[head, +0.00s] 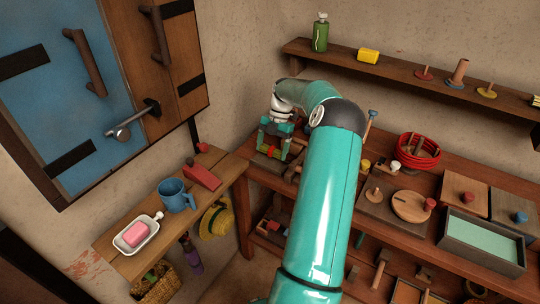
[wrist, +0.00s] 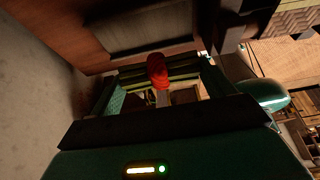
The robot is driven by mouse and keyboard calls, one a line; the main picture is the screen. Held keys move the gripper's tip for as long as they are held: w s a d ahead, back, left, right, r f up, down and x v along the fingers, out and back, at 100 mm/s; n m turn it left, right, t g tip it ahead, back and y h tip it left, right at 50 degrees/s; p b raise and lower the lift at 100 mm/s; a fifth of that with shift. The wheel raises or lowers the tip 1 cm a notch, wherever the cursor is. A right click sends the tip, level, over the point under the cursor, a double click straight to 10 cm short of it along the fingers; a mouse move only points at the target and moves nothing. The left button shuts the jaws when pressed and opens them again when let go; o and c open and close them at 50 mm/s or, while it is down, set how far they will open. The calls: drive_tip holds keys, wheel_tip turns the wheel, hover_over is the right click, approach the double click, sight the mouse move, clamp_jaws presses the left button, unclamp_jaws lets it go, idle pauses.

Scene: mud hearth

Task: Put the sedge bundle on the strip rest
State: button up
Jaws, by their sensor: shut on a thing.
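My gripper (head: 273,143) is over the left end of the long wooden bench, below the bent end of my teal arm. It is shut on the sedge bundle, a green bundle with a red band (head: 270,151). In the wrist view the red band (wrist: 157,70) shows between my gripper's fingers (wrist: 160,84), with greenish stalks running crosswise behind it. My gripper hides part of the bundle. I cannot clearly pick out the strip rest; wooden pieces lie under and beside my gripper. I cannot tell whether the bundle touches them.
The bench holds a red coil (head: 418,148), a round wooden board (head: 411,206) and a grey tray (head: 484,240). A side table at left holds a blue mug (head: 177,195), a red wedge (head: 203,175) and a white soap dish (head: 136,246). A wall shelf (head: 400,72) runs above.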

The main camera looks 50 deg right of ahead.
sight(270, 162)
drive_tip(key=shift+w+d+f, duration=0.2)
drive_tip(key=shift+w+f, duration=0.15)
drive_tip(key=shift+f, duration=0.15)
drive_tip(key=shift+w+d+f, duration=0.2)
drive_tip(key=shift+w+f, duration=0.15)
drive_tip(key=shift+f, duration=1.6)
drive_tip(key=shift+f, duration=0.15)
drive_tip(key=o, duration=1)
drive_tip(key=v, duration=1.2)
drive_tip(key=shift+r, duration=0.25)
